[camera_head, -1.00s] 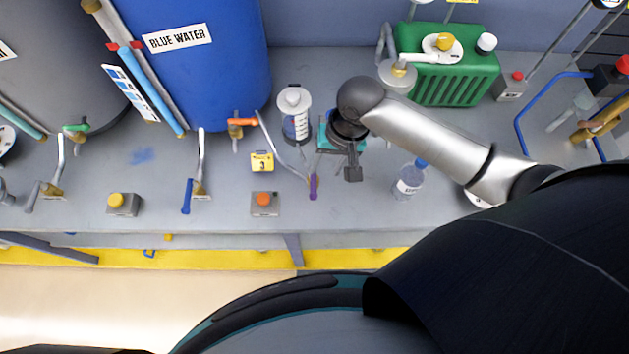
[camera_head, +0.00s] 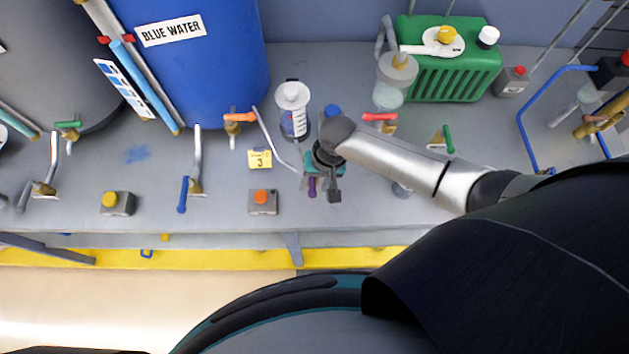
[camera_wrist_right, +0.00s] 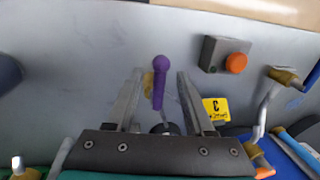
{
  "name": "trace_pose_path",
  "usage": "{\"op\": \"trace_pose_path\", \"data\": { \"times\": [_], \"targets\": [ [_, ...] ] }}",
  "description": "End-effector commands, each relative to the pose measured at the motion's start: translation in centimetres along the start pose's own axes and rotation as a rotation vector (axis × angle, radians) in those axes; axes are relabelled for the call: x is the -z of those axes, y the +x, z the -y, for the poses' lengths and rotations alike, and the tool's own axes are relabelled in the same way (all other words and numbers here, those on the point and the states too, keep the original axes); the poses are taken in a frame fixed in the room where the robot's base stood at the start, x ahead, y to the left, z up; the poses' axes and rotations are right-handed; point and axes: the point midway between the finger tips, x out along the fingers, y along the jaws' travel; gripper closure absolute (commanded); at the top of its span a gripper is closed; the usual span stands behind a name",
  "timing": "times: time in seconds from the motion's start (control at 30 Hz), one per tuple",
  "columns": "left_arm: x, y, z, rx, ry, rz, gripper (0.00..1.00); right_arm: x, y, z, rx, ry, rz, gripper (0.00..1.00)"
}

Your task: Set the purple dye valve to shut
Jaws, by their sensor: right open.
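The purple dye valve's handle (camera_head: 311,187) shows in the head view just below my right gripper, pointing to the bench's front edge. Its body is mostly hidden by the gripper. In the right wrist view the purple handle (camera_wrist_right: 159,85) stands between the two fingers, with a bit of brass beside it. My right gripper (camera_head: 322,187) is open around the handle, with a gap on both sides; it also shows in the wrist view (camera_wrist_right: 160,76). I cannot tell how far the fingers reach down past the handle. My left gripper is not in view.
A yellow tag marked 3 (camera_head: 259,159) and an orange-button box (camera_head: 263,201) are to the left. A red-handled valve (camera_head: 380,117) and green canister (camera_head: 455,75) are at the right. The bench front is mostly clear.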

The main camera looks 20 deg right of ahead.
Motion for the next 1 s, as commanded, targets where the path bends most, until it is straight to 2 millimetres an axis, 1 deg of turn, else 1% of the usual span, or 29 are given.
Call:
{"op": "trace_pose_path", "data": {
  "times": [0.07, 0.1, 0.5, 0.57, 1.0],
  "targets": [
    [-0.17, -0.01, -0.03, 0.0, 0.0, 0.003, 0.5, 0.01, -0.02, 0.02, 0.0, 0.0, 0.0, 0.47],
    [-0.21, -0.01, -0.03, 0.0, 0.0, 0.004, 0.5, 0.0, -0.02, 0.02, 0.0, 0.0, 0.0, 0.49],
    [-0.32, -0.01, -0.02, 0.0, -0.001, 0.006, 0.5, -0.01, -0.03, 0.01, 0.0, 0.001, 0.0, 0.94],
    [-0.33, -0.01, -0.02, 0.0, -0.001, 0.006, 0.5, -0.01, -0.03, 0.0, 0.0, 0.001, 0.0, 1.0],
    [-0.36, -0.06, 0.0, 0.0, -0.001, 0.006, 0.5, -0.01, -0.05, -0.04, 0.0, -0.006, 0.002, 1.0]
  ]
}}
